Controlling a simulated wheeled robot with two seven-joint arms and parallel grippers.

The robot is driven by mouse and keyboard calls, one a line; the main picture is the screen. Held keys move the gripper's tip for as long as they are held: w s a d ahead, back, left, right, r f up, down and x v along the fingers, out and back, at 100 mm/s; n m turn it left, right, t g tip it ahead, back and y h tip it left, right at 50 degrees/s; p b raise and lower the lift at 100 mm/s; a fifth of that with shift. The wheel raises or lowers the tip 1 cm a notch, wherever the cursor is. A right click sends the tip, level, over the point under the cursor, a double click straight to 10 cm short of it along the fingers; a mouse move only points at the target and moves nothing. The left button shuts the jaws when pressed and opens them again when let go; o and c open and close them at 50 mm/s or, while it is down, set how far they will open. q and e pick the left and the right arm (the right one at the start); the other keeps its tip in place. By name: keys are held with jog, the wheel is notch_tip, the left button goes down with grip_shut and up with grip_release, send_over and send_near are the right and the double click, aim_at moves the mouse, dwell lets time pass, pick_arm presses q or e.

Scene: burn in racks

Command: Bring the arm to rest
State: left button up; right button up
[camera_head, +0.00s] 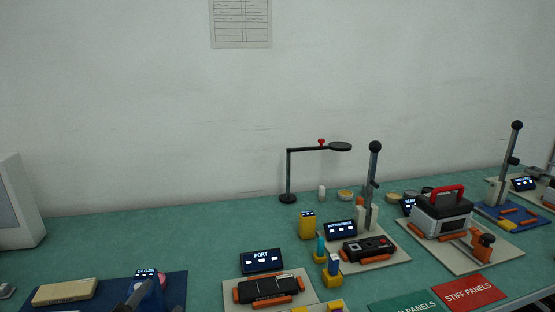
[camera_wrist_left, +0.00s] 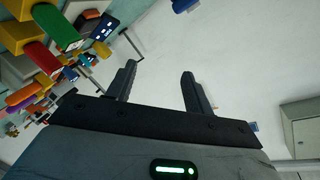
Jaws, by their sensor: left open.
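My left gripper (camera_wrist_left: 157,82) shows in the left wrist view with its two dark fingers spread apart. Nothing is between the fingers; a pale, plain surface lies behind them. In the head view, a dark finger-like part (camera_head: 133,296) shows at the bottom edge, in front of the blue mat (camera_head: 100,286); it looks like the tip of my left gripper. Most of the left arm is out of the picture. My right gripper shows in neither view.
The green bench (camera_head: 190,235) carries several test stations on mats, including the PORT display (camera_head: 262,260), a lever stand (camera_head: 373,180), and a grey box with a red handle (camera_head: 443,212). A black lamp (camera_head: 288,175) stands near the wall. The left-middle bench is clear.

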pick_arm(q)
jog(key=s+a+f+n+g, duration=0.1)
jog(key=s+f+n+g, duration=0.7)
jog(key=s+f+g, duration=0.7)
jog(key=w+d+f+m+t+h, duration=0.1)
jog(key=d+f+t+h, duration=0.2)
jog(key=d+f+t, duration=0.2)
notch_tip(320, 180, down, 3)
jog(key=t, duration=0.4)
jog(key=shift+w+d+r, duration=0.15)
jog(key=shift+w+d, duration=0.15)
jog(key=shift+d, duration=0.05)
